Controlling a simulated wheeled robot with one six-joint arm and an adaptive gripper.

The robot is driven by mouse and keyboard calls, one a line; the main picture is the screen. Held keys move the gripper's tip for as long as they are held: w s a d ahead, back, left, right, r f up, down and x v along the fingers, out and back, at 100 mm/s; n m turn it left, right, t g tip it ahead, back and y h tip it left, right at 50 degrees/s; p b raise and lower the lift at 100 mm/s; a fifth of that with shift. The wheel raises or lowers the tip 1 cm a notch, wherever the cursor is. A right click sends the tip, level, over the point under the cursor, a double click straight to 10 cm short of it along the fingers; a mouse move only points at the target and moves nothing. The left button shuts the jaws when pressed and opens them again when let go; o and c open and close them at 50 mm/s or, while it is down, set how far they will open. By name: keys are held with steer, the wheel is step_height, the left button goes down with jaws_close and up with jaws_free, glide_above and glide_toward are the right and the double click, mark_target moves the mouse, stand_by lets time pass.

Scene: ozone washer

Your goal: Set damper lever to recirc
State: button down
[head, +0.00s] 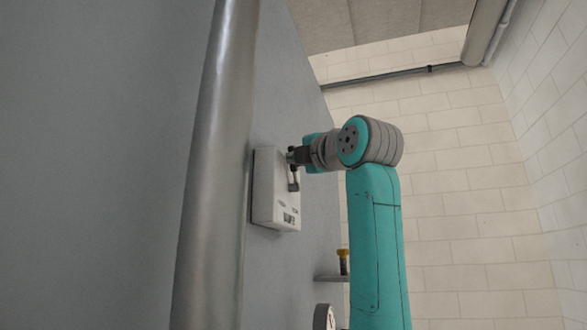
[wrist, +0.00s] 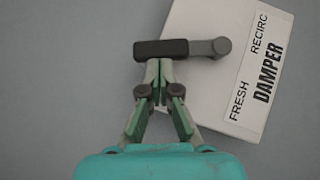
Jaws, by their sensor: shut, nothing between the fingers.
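The white damper box (head: 272,205) is mounted on the grey wall panel. In the wrist view the box (wrist: 190,30) carries a DAMPER label (wrist: 262,70), with FRESH at its lower end and RECIRC at its upper end. In the head view my gripper (head: 290,157) is at the lever's upper part (head: 294,182).
A thick metal pipe (head: 216,165) runs upright left of the box, close to it. Below are a small shelf (head: 330,278) with a yellow-capped bottle (head: 343,262) and a round gauge (head: 324,317). A tiled wall (head: 470,190) stands at the right.

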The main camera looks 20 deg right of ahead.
steer(key=w+d+r+m+g+h, duration=0.1)
steer(key=w+d+r+m+g, duration=0.1)
steer(key=w+d, duration=0.2)
steer(key=shift+w+d+r, duration=0.2)
steer(key=shift+w+d, duration=0.2)
steer(key=shift+w, duration=1.1)
steer(key=s+d+r, duration=0.1)
steer(key=s+r, duration=0.6)
steer(key=s, duration=0.3)
steer(key=shift+s+r, duration=0.3)
steer(key=shift+r, duration=0.1)
steer(key=shift+d, duration=0.15)
stand_by(0.4)
